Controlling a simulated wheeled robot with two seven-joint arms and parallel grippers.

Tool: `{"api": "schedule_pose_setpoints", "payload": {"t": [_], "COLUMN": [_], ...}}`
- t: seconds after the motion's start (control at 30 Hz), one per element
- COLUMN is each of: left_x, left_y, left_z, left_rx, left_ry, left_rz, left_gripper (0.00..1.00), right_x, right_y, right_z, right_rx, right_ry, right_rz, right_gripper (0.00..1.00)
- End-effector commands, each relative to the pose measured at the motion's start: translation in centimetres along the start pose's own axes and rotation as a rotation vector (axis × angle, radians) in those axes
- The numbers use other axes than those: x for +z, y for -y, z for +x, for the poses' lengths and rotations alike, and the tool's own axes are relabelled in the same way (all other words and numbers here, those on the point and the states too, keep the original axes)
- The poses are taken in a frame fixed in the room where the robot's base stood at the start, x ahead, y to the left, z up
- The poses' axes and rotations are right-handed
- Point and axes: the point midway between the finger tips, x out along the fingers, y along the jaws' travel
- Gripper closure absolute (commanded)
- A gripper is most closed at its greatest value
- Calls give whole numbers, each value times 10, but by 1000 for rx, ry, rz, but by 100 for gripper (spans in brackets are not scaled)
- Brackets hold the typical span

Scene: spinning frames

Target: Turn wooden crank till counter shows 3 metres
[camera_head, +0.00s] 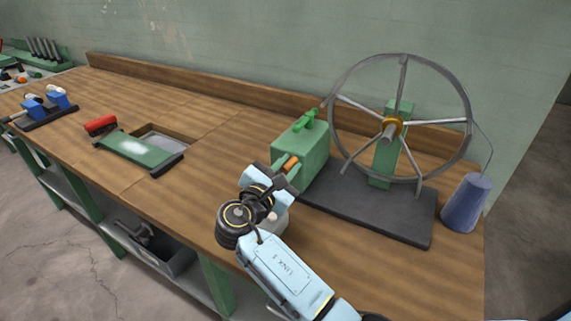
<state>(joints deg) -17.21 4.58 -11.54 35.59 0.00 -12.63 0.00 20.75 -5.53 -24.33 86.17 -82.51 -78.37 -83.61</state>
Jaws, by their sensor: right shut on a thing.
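A green box (308,148) with a bright green piece on top stands on the bench at the left end of a dark base plate. A small orange-brown wooden crank handle (290,164) sticks out of its near side. My right gripper (286,172) is shut on this handle and partly hides it. A large grey spoked wheel (466,92) with a brass-coloured hub stands on a green post (384,160) on the plate (400,216). No counter figures can be read from here. My left gripper is out of view.
A blue-grey cone (467,203) stands right of the wheel, near the bench's right end. Farther left are a green plate (140,148) beside a recess, a red block (101,125) and blue clamps (48,105). The bench middle is clear.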

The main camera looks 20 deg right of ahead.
Motion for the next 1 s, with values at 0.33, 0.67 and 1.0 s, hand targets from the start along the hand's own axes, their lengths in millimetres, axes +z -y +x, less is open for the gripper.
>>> {"api": "schedule_pose_setpoints", "payload": {"t": [0.33, 0.67, 1.0], "left_x": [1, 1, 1], "left_y": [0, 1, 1], "left_z": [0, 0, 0], "left_rx": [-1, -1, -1], "left_ry": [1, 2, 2], "left_rz": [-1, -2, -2], "left_gripper": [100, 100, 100], "right_x": [-1, 0, -1], "right_y": [0, 0, 0], "right_z": [0, 0, -16], "right_rx": [0, 0, 0], "right_ry": [-1, -1, -4], "right_rz": [4, 4, 5], "right_gripper": [100, 59, 59]}}
